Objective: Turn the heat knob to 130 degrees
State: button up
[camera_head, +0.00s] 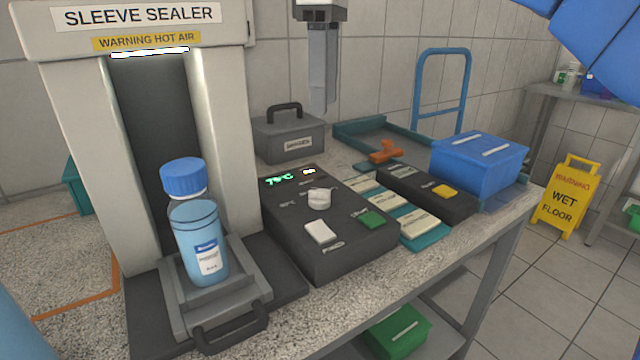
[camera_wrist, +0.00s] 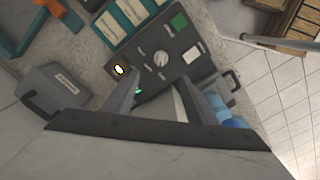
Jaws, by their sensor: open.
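The heat knob is a round white knob (camera_head: 319,198) on top of a dark control box (camera_head: 345,255). It also shows in the wrist view (camera_wrist: 160,60), ahead of my fingers. A green temperature display (camera_head: 279,180) is lit on the box's back left; its digits look like seventy-something °C but are too small to be sure. A white button (camera_head: 320,232) and a green button (camera_head: 371,219) sit in front of the knob. My gripper (camera_head: 323,110) is open and empty, pointing down, well above and behind the box. In the wrist view its fingers (camera_wrist: 158,84) are apart, with nothing between them.
The sleeve sealer (camera_head: 228,120) stands left, with a blue-capped bottle (camera_head: 200,245) on its tray. A grey handled case (camera_head: 288,138) is behind the box. A second dark box (camera_head: 425,195) with a yellow button and a blue crate (camera_head: 480,165) stand right.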

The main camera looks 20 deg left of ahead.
aim_at(320, 190)
jog(key=f, duration=1.7)
jog(key=shift+s+a+f, duration=0.1)
jog(key=shift+s+a, duration=0.05)
jog(key=shift+a, duration=0.2)
jog(key=shift+c, duration=0.7)
jog(key=c, duration=0.9)
